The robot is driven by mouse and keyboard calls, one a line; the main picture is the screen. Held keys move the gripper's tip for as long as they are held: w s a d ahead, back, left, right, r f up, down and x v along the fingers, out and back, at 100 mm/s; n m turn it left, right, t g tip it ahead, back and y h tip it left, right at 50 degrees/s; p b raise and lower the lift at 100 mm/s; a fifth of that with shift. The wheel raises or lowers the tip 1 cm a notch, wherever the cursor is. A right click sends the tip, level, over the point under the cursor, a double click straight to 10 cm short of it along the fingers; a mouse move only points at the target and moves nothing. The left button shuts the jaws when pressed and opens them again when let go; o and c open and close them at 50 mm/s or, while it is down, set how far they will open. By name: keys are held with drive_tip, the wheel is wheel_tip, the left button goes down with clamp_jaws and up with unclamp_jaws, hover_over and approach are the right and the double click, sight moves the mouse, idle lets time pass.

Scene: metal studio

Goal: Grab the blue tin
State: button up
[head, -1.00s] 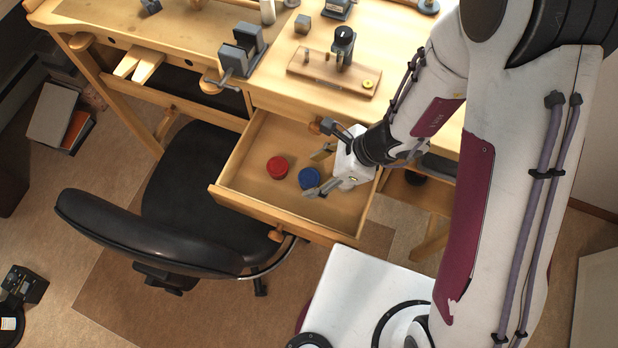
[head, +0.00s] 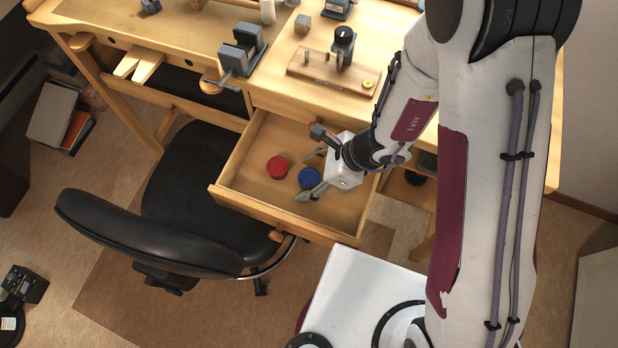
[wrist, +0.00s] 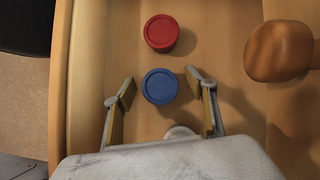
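The blue tin (head: 309,178) is a small round lidded tin standing in the open wooden drawer (head: 241,172). My gripper (head: 309,174) is in the drawer, coming from the right. In the wrist view its fingers (wrist: 160,92) are spread wide, one on each side of the blue tin, with a gap on both sides. It holds nothing.
A red tin (head: 278,167) stands in the drawer just beyond the blue one. A rounded wooden knob (wrist: 278,51) is at the right in the wrist view. The drawer walls are close around. A black chair (head: 150,235) stands before the drawer.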

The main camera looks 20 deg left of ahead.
sight(309, 177)
drive_tip(key=c, duration=1.2)
drive_tip(key=shift+o, duration=0.2)
drive_tip(key=shift+r, duration=0.1)
wheel_tip(309, 177, up, 18)
idle(0.3)
idle(0.5)
